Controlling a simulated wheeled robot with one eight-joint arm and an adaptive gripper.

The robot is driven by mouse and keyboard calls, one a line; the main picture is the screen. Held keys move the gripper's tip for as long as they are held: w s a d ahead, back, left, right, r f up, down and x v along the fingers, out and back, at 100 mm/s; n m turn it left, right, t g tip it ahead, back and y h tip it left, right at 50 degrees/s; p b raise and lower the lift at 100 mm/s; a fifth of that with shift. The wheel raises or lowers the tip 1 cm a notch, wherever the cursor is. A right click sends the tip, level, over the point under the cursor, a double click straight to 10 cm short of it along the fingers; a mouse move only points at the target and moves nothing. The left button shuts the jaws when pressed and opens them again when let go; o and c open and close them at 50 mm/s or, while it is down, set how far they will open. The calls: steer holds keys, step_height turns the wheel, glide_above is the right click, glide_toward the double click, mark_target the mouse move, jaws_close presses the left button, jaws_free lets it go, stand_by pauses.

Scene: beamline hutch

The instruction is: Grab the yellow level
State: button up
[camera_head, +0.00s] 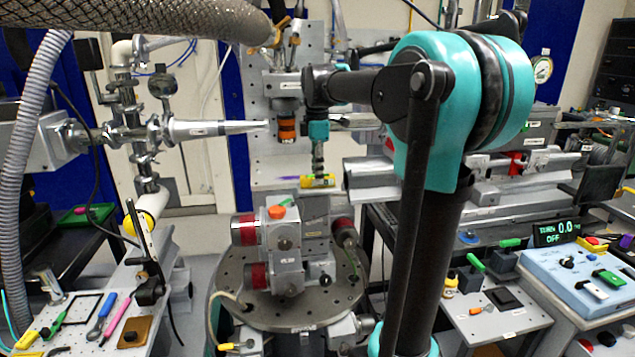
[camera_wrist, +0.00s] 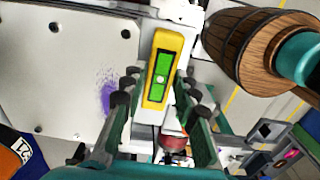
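The yellow level (camera_wrist: 174,42) with a green window shows in the wrist view, lengthwise between the two fingers of my gripper (camera_wrist: 160,88). The fingers are apart, one on each side of its lower part, and a narrow pale gap shows on the left side. In the head view the level (camera_head: 319,182) is right below my gripper (camera_head: 318,172), above the grey block with red ends. My gripper is open. Contact with the level and what bears it cannot be told.
A grey block with red ends (camera_head: 285,262) stands on a round grey plate (camera_head: 300,318) below. A pale upright plate (camera_head: 262,165) is behind the level. In the wrist view a brown barrel-shaped thing (camera_wrist: 255,50) is close on the right. Side benches hold small tools.

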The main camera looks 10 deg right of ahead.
jaws_close()
